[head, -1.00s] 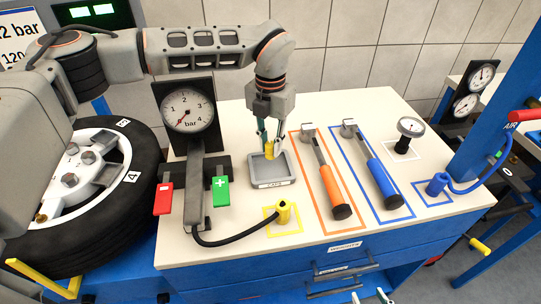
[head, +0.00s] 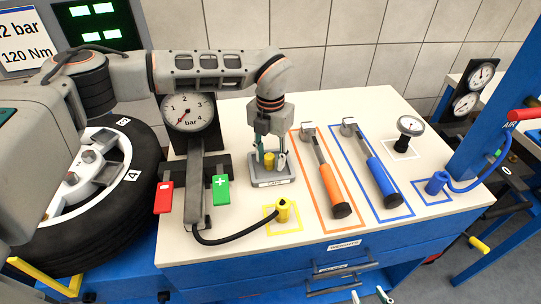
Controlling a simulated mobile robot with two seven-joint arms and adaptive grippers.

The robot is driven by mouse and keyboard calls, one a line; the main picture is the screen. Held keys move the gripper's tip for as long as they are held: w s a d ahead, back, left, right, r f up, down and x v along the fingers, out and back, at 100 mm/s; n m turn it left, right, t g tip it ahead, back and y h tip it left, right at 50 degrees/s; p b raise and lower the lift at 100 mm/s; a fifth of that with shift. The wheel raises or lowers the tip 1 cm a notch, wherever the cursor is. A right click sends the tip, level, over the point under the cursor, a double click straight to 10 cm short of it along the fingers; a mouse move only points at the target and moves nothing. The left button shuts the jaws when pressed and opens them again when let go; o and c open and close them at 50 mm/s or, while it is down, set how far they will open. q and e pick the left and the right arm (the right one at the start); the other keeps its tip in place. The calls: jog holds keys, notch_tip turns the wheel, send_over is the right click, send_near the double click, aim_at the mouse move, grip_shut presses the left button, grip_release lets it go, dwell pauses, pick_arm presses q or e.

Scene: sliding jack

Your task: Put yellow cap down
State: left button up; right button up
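The yellow cap (head: 268,159) is in the grey tray labelled CAPS (head: 272,183), on the white bench top. My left gripper (head: 269,160) points down over the tray, with one finger on either side of the cap. The fingers look spread, with a small gap to the cap on each side. The cap's base is hard to make out at this size. Only the fingertips of my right gripper (head: 370,296) show at the bottom edge, apart and with nothing visible between them.
A pressure gauge (head: 188,113) with red and green paddles stands left of the tray. A yellow hose fitting (head: 283,210) stands in front. Orange (head: 329,187) and blue (head: 383,181) wrenches lie to the right. A wheel (head: 80,190) is at the left.

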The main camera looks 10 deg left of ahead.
aim_at(270, 157)
pick_arm(q)
jog(key=shift+r, duration=0.25)
notch_tip(270, 157, up, 12)
jog(key=b, duration=0.1)
dwell(0.5)
jog(key=shift+f, duration=0.1)
